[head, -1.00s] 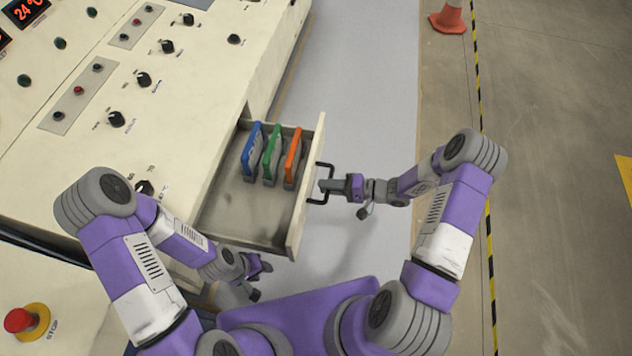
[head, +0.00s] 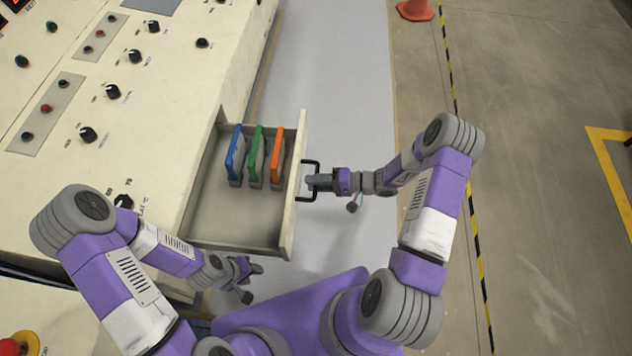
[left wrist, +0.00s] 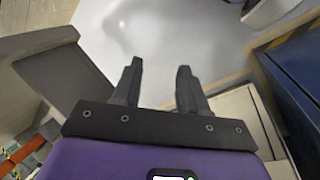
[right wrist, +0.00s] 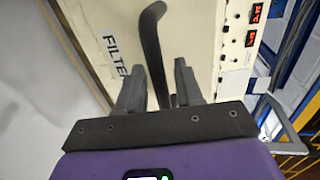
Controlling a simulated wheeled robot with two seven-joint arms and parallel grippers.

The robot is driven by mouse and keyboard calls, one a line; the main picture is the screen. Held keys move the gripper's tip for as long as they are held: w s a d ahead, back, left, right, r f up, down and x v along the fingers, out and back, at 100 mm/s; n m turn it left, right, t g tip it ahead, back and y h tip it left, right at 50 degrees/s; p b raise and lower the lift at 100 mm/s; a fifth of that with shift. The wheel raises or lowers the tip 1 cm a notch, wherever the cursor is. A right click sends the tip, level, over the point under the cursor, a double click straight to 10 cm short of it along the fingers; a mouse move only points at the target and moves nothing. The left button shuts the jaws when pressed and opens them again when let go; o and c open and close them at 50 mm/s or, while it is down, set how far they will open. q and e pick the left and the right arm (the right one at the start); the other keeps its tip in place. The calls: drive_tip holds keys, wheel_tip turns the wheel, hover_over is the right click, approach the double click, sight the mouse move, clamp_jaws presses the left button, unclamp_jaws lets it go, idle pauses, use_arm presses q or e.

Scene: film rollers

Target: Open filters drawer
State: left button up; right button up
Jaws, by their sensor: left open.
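The filters drawer (head: 245,237) stands pulled out of the cream cabinet in the head view. Its black handle (head: 309,197) is on the outer face of the drawer front. My right gripper (head: 318,181) is at this handle. In the right wrist view, the handle (right wrist: 152,45) runs between the two fingers beside the partly hidden lettering "FILTER". I cannot tell whether the fingers press on it. My left gripper (head: 252,282) is open and empty, low beside the near side of the drawer. The left wrist view shows its fingers apart (left wrist: 157,75).
Blue (head: 236,155), green (head: 256,157) and orange (head: 277,158) filters stand inside the drawer. The cabinet top (head: 150,110) carries knobs and buttons. Grey floor (head: 345,90) lies clear to the right of the drawer. An orange cone (head: 415,9) stands far back.

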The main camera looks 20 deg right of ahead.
drive_tip(key=p+v, duration=0.1)
drive_tip(key=v, duration=0.6)
drive_tip(key=shift+d, duration=0.25)
drive_tip(key=shift+s, duration=0.2)
